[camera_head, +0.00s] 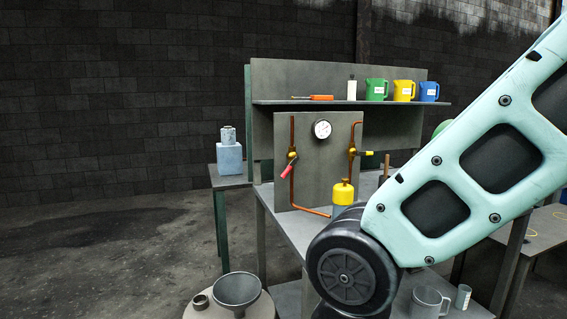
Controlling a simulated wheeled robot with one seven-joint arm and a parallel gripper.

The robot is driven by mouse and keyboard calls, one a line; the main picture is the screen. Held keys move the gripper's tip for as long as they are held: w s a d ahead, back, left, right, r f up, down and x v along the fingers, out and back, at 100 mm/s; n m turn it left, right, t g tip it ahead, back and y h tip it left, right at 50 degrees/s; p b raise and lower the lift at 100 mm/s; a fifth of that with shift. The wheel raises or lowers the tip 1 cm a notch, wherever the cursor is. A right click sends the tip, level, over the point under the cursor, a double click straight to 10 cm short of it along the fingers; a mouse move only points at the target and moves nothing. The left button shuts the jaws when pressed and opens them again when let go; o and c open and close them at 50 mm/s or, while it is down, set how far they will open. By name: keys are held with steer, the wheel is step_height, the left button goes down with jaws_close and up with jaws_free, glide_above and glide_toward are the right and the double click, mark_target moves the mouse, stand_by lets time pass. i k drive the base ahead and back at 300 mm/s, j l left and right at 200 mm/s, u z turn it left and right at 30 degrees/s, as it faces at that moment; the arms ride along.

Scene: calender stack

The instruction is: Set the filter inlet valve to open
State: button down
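A grey upright panel (318,160) on the workbench carries two copper pipe runs with valves. The left valve (292,155) has a yellow body and a red handle (288,170) slanting down and to the left. The right valve (352,152) has a yellow body and a lever (366,153) pointing sideways to the right, across its vertical pipe. I cannot tell which one is the filter inlet valve. A yellow canister (343,193), perhaps the filter, stands low between the pipes. My arm fills the right side; my gripper is out of view.
A round gauge (322,129) sits at the panel's top. The shelf (340,102) holds an orange tool, a white bottle and coloured jugs. A funnel (237,290) is at the lower front, a clear jug (428,302) at lower right. A blue container (229,158) stands on a left side table. Floor at left is clear.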

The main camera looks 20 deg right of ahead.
mark_target(296, 158)
steer(key=i+l, duration=0.25)
steer(key=i, duration=0.15)
steer(key=i+l, duration=0.2)
steer(key=i, duration=0.25)
